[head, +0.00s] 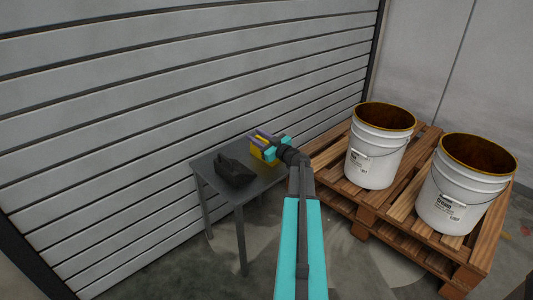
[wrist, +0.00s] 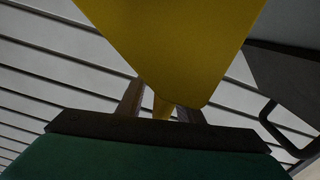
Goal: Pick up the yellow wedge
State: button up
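The yellow wedge (head: 258,154) shows at the back right of a small dark table (head: 242,190) in the head view. My gripper (head: 266,146) is at it, with the fingers close about the wedge. In the wrist view the wedge (wrist: 175,45) fills the upper middle and hides the fingertips; a narrow strip of yellow shows between the two fingers (wrist: 160,105). Whether the fingers press on the wedge is hidden. I cannot tell whether the wedge rests on the table or is just above it.
A black object (head: 234,171) sits on the table left of the wedge. A grey slatted wall (head: 150,110) stands close behind the table. To the right, a wooden pallet (head: 402,205) bears two white buckets (head: 374,155) (head: 455,195). Bare table top lies at the front right.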

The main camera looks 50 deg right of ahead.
jog(key=shift+c, duration=0.4)
grip_shut()
dwell(0.9)
